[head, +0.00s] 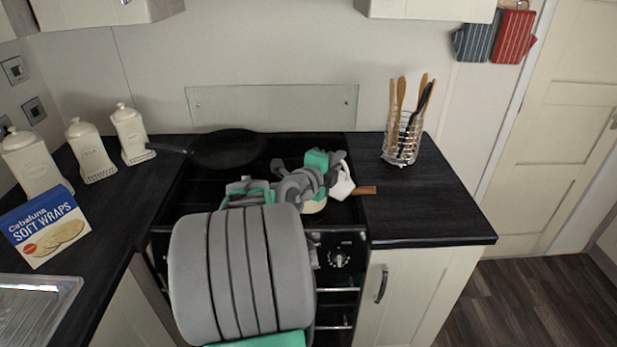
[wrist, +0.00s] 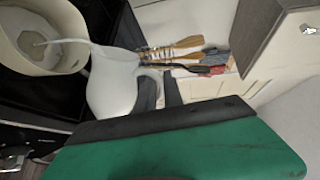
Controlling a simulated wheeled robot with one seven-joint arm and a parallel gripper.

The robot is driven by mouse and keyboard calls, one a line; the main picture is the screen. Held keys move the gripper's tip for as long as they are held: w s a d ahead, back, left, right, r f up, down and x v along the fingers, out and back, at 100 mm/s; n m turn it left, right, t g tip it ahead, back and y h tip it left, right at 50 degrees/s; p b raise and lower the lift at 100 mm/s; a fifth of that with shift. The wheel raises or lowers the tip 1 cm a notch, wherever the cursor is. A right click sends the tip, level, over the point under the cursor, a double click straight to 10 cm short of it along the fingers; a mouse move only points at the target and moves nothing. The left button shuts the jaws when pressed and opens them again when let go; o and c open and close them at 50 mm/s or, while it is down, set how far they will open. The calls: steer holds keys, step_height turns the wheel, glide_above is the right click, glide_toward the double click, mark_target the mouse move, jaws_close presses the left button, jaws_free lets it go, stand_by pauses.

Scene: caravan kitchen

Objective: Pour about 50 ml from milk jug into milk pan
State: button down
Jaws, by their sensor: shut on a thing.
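The white milk jug (wrist: 110,88) is held tilted, with its spout over the rim of the milk pan (wrist: 75,62). A thin white stream runs from the spout into the pan, where a pale patch of milk shows. My gripper (wrist: 160,92) is shut on the jug's handle side. In the head view the jug (head: 342,186) shows beside my gripper (head: 338,165), above the hob. My arm hides most of the cream pan (head: 314,206) there; a wooden handle (head: 365,190) sticks out to the right. The milk level in the jug is hidden.
A black frying pan (head: 228,148) sits at the hob's back left. A wire holder (head: 400,150) with several utensils stands on the right counter. Canisters (head: 88,150) and a soft wraps box (head: 43,226) stand on the left. The right counter's front is clear.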

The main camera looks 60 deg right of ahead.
mark_target(347, 176)
steer(key=shift+w+d+r+n+p, duration=0.1)
steer(key=shift+w+r+n+p, duration=0.3)
steer(key=shift+p, duration=1.25)
